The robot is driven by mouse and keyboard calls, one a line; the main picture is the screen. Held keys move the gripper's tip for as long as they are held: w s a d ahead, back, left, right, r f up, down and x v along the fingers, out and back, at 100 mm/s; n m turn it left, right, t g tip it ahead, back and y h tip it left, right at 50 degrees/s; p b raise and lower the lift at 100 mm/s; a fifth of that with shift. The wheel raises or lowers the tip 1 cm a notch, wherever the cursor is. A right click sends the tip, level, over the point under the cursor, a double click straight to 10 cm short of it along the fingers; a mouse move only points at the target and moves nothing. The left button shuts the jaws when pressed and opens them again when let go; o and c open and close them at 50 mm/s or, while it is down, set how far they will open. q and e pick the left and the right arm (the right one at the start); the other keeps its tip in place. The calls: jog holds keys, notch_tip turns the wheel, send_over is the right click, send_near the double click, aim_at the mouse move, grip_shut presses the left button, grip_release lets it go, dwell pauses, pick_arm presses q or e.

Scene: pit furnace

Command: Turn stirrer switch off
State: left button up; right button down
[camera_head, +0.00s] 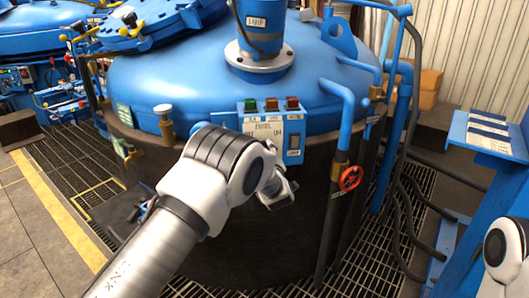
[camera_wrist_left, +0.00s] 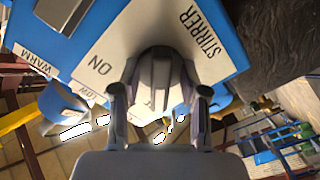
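The stirrer switch is a grey knob (camera_wrist_left: 162,78) on a blue-edged white panel, between the printed words ON and STIRRER in the left wrist view. My left gripper (camera_wrist_left: 160,102) is open, with one finger on each side of the knob. Narrow gaps seem to show between fingers and knob; contact cannot be told. In the head view, the control panel (camera_head: 266,130) is on the front of the blue-lidded furnace (camera_head: 140,72), and my left arm covers its lower left part. The knob and left fingertips are hidden there. My right gripper is out of view.
A red valve wheel (camera_head: 350,178) on a blue pipe is right of the panel. A blue stand (camera_head: 490,135) is at the right. Grating floor (camera_head: 75,155) lies left.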

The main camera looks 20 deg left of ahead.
pick_arm(q)
jog(key=v, duration=0.8)
jog(key=s+a+f+m+g+h+p, duration=0.15)
jog(key=s+a+f+g+p, duration=0.3)
jog(key=s+f, duration=0.45)
jog(key=s+a+f+m+g+h+p, duration=0.1)
jog(key=s+a+f+m+g+p, duration=0.25)
jog(key=s+a+f, duration=0.4)
jog(key=s+d+f+m+g+h, duration=0.1)
jog(key=s+d+f+m+g, duration=0.1)
jog(key=s, duration=0.8)
jog(key=s+d+f+m+g+h+p, duration=0.1)
jog(key=s+d+f+m+g+h, duration=0.1)
jog(key=s, duration=0.9)
jog(key=s+d+f+m+g+h+p, duration=0.1)
jog(key=s+d+f+m+g+h, duration=0.1)
jog(key=s, duration=0.9)
jog(key=d+m+g, duration=0.1)
jog(key=m+g, duration=0.1)
jog(key=m, duration=0.1)
jog(key=shift+d, duration=0.15)
jog(key=shift+s+h, duration=0.1)
jog(key=shift+h, duration=0.15)
